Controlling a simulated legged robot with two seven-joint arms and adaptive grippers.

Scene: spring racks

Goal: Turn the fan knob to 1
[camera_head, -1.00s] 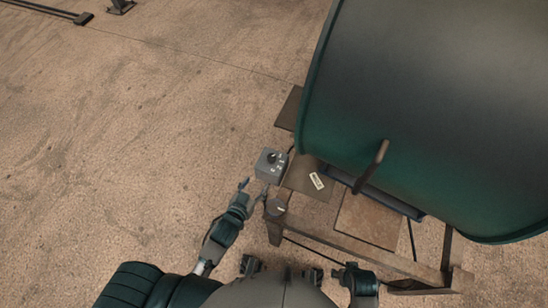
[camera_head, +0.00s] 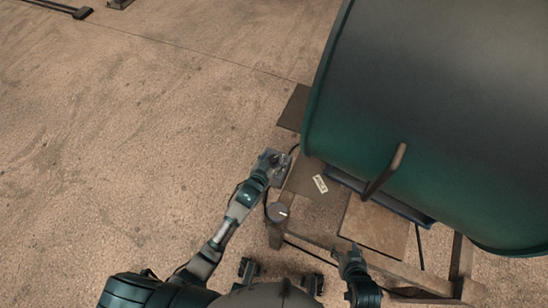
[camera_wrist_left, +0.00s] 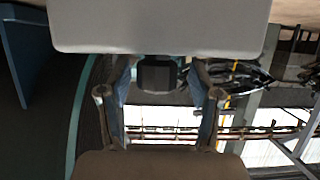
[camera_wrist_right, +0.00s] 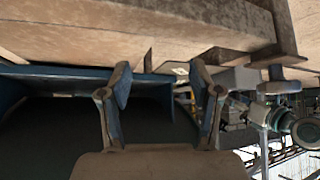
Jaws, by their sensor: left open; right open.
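The fan knob (camera_wrist_left: 158,74) is dark and sits on a pale grey control box (camera_wrist_left: 160,28). In the left wrist view it lies between the two open fingers of my left gripper (camera_wrist_left: 160,95), with a finger on each side; I cannot tell whether they touch it. In the head view my left gripper (camera_head: 268,162) is over the control box and hides most of it, so the knob's setting cannot be read. My right gripper (camera_head: 350,248) is open and empty by the wooden frame; its fingers show in the right wrist view (camera_wrist_right: 160,95).
A big green drum (camera_head: 430,120) with a handle (camera_head: 386,172) fills the right side.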

